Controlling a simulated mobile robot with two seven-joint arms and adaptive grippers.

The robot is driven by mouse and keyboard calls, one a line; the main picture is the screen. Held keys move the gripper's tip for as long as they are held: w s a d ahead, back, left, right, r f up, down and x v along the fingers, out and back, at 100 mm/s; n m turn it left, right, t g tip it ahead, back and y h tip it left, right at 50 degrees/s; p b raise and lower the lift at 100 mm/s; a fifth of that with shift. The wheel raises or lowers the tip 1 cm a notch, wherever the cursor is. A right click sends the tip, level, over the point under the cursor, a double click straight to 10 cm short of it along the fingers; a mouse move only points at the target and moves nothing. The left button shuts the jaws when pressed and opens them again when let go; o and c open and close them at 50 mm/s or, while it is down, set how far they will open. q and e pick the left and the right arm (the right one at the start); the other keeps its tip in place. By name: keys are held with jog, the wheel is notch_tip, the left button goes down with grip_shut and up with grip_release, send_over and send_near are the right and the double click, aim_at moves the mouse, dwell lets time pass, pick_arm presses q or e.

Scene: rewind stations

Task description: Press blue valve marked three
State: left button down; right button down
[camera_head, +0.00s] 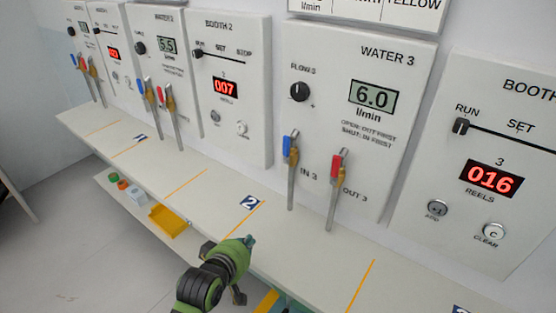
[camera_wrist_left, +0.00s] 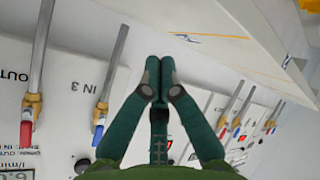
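The blue valve (camera_head: 290,148) marked IN 3 sits on the WATER 3 panel (camera_head: 362,90), on a steel pipe running down toward the shelf. Its blue handle stands upright. It also shows, upside down, in the left wrist view (camera_wrist_left: 98,134). The red valve (camera_head: 337,163) marked OUT 3 is to its right and also shows in the wrist view (camera_wrist_left: 27,128). My left gripper (camera_head: 248,240) is below and left of the blue valve, in front of the shelf, touching neither valve. In the wrist view its fingers (camera_wrist_left: 160,68) are together and empty. My right gripper is not visible.
The white shelf (camera_head: 225,190) with orange lines runs below the panels. Booth 2 panel (camera_head: 228,85) is left, another booth panel (camera_head: 485,150) reading 016 is right. Water 2 valves (camera_head: 168,97) stand farther left. A lower shelf holds a yellow tray (camera_head: 168,220).

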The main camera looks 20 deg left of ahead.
aim_at(286, 151)
pick_arm(q)
jog(key=w+r+n+t, duration=0.3)
jog(key=r+n, duration=0.1)
jog(key=r, duration=0.5)
jog(key=w+a+r+n+t, duration=0.1)
jog(key=w+r+n+t, duration=0.2)
jog(key=r, duration=0.7)
jog(key=shift+a+r+n, duration=0.15)
jog(key=shift+a+n, duration=0.05)
jog(key=shift+n, duration=0.4)
jog(key=w+p, duration=0.2)
jog(key=w, duration=0.8)
jog(key=d, duration=0.1)
jog(key=s+d+p, duration=0.1)
jog(key=d, duration=0.2)
jog(key=shift+s+p, duration=0.25)
jog(key=shift+p, duration=0.1)
jog(key=shift+w, duration=0.1)
